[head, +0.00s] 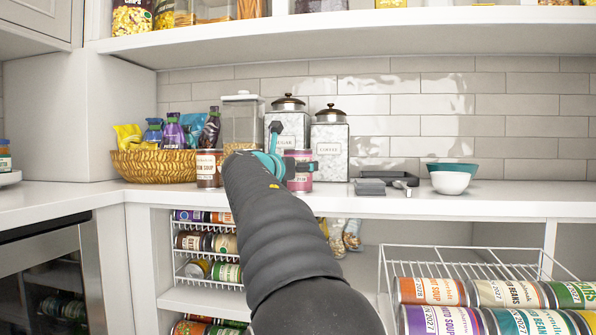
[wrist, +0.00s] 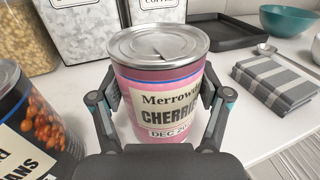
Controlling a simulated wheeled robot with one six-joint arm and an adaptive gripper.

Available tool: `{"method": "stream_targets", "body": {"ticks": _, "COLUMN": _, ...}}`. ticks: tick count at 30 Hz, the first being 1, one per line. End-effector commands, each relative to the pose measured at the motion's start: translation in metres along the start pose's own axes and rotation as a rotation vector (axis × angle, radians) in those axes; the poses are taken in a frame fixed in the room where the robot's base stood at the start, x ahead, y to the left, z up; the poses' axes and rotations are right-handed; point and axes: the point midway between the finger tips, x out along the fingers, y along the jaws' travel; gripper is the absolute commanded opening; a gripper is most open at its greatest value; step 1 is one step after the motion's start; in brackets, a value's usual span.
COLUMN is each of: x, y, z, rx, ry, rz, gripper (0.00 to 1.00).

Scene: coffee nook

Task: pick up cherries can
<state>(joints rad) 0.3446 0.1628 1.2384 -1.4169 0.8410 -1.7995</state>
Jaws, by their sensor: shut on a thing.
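The cherries can (wrist: 158,85) is pink with a cream label reading "CHERRI…" and a silver lid. It stands upright on the white counter in the wrist view. My gripper (wrist: 160,105) has one finger on each side of it and is shut on it. In the head view the cherries can (head: 300,172) shows at the back of the counter, partly hidden by my gripper (head: 292,165) and arm. Whether its base touches the counter cannot be told for sure.
A bean soup can (head: 208,168) stands to the left, close by in the wrist view (wrist: 30,125). Canisters (head: 330,145) stand behind. A shelf (head: 350,30) runs above.

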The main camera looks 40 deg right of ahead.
Motion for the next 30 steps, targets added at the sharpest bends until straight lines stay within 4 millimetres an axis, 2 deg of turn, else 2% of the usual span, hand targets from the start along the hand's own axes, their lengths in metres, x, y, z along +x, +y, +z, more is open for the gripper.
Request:
{"method": "stream_targets", "body": {"ticks": 7, "x": 0.000, "y": 0.000, "z": 0.012, "rx": 0.003, "ry": -0.002, "rz": 0.000, "gripper": 0.21}}
{"method": "stream_targets", "body": {"ticks": 14, "x": -0.001, "y": -0.001, "z": 0.051, "rx": 0.004, "ry": -0.003, "rz": -0.001, "gripper": 0.21}}
{"method": "stream_targets", "body": {"ticks": 24, "x": -0.019, "y": -0.070, "z": 0.086, "rx": 0.003, "ry": -0.003, "rz": -0.004, "gripper": 0.21}}
{"method": "stream_targets", "body": {"ticks": 30, "x": -0.026, "y": -0.098, "z": 0.103, "rx": 0.002, "ry": -0.002, "rz": -0.002, "gripper": 0.21}}
